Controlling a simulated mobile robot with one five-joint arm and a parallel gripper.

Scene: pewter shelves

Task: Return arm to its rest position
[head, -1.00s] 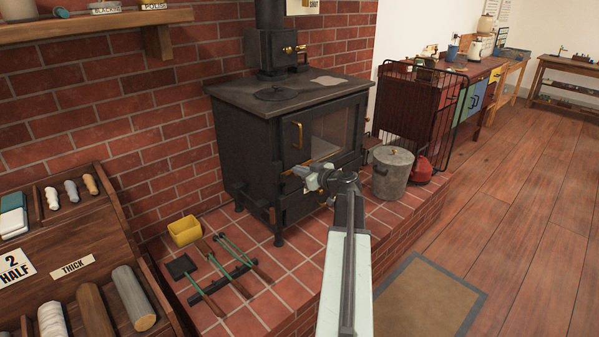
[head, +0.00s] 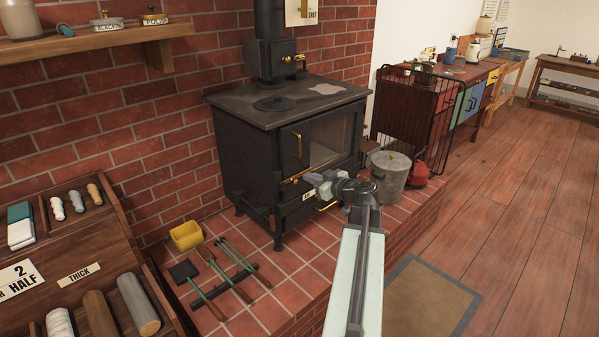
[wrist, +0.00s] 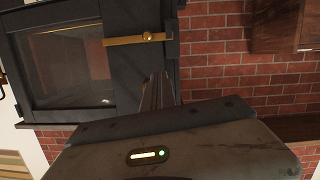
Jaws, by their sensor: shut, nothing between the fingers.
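My gripper (head: 311,181) is in front of the black stove (head: 290,140) at the far end of my outstretched arm, pointing left in the head view. Its fingers are closed together and hold nothing. In the wrist view the narrow closed fingers (wrist: 156,90) stand before the stove's glass door (wrist: 70,65) and its brass handle (wrist: 138,39). Whether the gripper touches the stove front cannot be told from the head view.
On the tiled hearth are a yellow box (head: 186,236), several hearth tools (head: 225,273) and a lidded grey bin (head: 389,176). A black wire guard (head: 411,110) stands right of the stove. A rack of rolls (head: 90,250) is at left. Open wooden floor lies right.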

